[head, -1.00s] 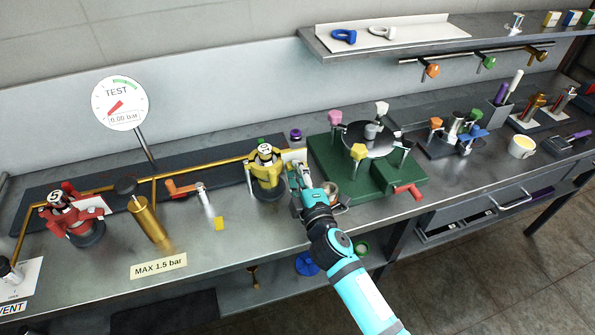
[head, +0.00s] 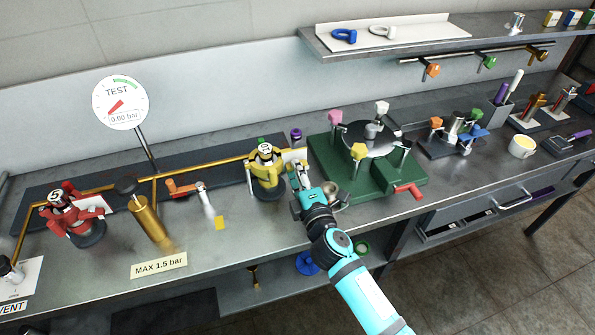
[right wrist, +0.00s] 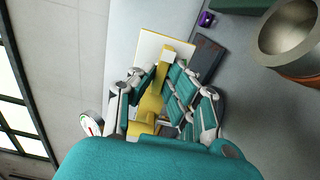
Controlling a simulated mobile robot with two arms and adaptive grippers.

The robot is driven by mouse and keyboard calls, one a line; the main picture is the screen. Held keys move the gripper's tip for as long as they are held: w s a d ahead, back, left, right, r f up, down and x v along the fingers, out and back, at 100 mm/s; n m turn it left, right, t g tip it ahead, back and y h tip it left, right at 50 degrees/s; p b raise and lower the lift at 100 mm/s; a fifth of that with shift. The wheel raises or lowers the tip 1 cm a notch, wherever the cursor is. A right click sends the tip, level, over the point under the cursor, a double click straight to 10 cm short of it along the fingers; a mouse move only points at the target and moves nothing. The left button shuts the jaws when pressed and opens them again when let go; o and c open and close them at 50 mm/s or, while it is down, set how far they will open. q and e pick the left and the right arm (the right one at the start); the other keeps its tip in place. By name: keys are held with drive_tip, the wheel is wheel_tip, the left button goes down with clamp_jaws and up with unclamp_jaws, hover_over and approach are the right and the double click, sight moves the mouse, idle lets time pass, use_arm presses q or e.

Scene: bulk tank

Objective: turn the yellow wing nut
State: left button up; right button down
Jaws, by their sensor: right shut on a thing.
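The yellow clamp (head: 264,168) sits on the brass pipe over a dark round base, with a white plate (head: 294,155) behind its right side. My right gripper (head: 297,190) is just right of and in front of the clamp. In the right wrist view, my right gripper (right wrist: 168,103) has its teal fingers closed around a narrow yellow part, which I take for the wing nut (right wrist: 158,85). The fingers hide much of it, so its exact angle is hard to tell. My left gripper is not in view.
A small metal cup (head: 331,193) stands close to the right of my gripper. The green fixture (head: 345,181) with coloured knobs lies beyond it. A purple-capped piece (head: 296,135) is behind the clamp. The gauge (head: 120,102) reads 0.00 bar.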

drive_tip(key=c, duration=1.4)
unclamp_jaws()
drive_tip(key=shift+o, duration=0.2)
drive_tip(key=v, duration=1.2)
